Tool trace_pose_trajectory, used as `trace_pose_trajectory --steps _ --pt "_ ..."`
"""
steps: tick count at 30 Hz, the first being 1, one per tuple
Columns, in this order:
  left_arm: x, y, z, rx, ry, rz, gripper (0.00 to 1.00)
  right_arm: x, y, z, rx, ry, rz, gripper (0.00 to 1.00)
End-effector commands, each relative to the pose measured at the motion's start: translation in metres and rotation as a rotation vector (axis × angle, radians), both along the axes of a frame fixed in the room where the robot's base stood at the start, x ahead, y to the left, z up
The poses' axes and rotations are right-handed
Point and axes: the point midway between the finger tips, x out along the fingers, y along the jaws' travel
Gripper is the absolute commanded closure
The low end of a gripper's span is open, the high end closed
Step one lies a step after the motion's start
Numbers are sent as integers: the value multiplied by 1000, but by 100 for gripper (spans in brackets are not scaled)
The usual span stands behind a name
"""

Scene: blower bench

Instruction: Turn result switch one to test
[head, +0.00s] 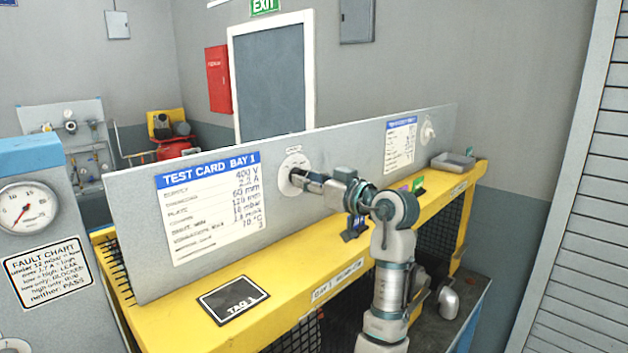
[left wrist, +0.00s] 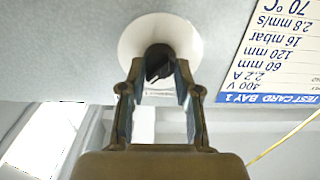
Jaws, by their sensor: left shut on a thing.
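Result switch one is a dark knob (left wrist: 158,68) on a round white plate (head: 293,167), set in the grey panel (head: 345,170) right of the bay 1 test card (head: 210,205). My left gripper (head: 305,181) reaches it from the front and is shut on the knob. In the left wrist view, the fingers (left wrist: 158,85) stand on both sides of the knob, in front of the white plate. The label and the knob's pointing direction are too hidden to read. My right gripper is in neither view.
A second switch (head: 428,130) and test card (head: 400,143) are farther right on the panel. The yellow bench ledge (head: 290,262) holds a black tag plate (head: 233,299), small coloured items and a grey tray (head: 454,161). A gauge cabinet (head: 35,235) stands at left.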

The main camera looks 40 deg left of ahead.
Motion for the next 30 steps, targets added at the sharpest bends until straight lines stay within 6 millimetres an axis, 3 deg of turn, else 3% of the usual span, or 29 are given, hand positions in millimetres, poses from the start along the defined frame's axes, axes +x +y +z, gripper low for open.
trace_pose_trajectory --steps 10,22,30 --pt "0 7 1 -6 -68 1 100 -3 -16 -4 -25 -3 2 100" --pt "1 9 3 -31 -371 -4 100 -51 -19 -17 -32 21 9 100" --pt "2 8 2 -50 -582 -6 100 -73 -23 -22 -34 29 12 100"
